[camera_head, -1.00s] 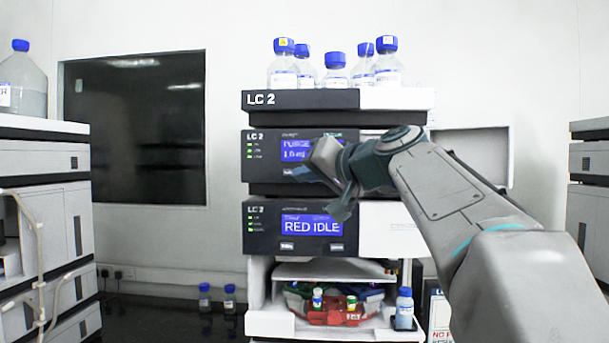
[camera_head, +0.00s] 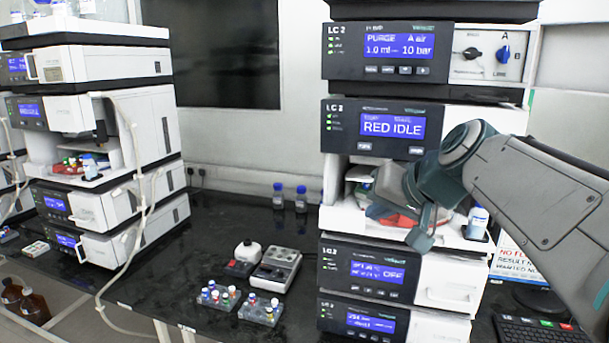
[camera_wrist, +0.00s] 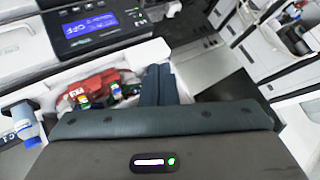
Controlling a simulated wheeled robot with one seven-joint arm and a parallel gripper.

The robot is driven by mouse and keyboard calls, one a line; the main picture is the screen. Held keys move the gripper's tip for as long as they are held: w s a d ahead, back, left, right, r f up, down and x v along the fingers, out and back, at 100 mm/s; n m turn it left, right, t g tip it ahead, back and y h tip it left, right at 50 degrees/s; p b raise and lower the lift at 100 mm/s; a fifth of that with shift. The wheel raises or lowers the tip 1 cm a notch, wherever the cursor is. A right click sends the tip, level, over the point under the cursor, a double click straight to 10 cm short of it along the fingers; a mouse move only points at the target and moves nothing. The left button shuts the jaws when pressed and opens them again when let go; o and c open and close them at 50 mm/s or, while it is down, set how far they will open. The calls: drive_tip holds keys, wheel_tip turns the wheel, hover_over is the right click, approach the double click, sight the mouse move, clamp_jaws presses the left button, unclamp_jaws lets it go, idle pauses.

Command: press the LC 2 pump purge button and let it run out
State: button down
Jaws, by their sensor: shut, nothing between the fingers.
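The LC 2 pump (camera_head: 343,68) is the upper dark-fronted module in the head view. Its blue display (camera_head: 398,46) reads PURGE, A air, 1.0 ml and 10 bar. A row of small buttons (camera_head: 397,70) lies under that display; I cannot read which one is labelled purge. My gripper (camera_head: 422,240) is shut and empty, well below the pump, in front of the open sampler bay. In the wrist view its dark fingers (camera_wrist: 160,84) are together, with nothing between them. The gripper is apart from the pump buttons.
A module below the pump shows RED IDLE (camera_head: 392,125). The open bay holds a red tray (camera_wrist: 88,88), vials and a blue-capped bottle (camera_head: 477,222). Vial racks (camera_head: 260,309) and a small device (camera_head: 276,268) stand on the black bench. Another instrument stack (camera_head: 110,130) stands left.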

drive_tip(key=s+d+f+n+g+h, duration=0.1)
drive_tip(key=s+f+g+h, duration=0.1)
drive_tip(key=s+f, duration=0.7)
drive_tip(key=s+d+f+n+g+h, duration=0.1)
drive_tip(key=s+f+g+h, duration=0.1)
drive_tip(key=s+f, duration=0.6)
wheel_tip(320, 180, down, 6)
drive_tip(key=shift+s+r+g, duration=0.15)
drive_tip(key=shift+s+g, duration=0.25)
drive_tip(key=shift+g, duration=0.4)
drive_tip(key=shift+d, duration=0.1)
idle(2.4)
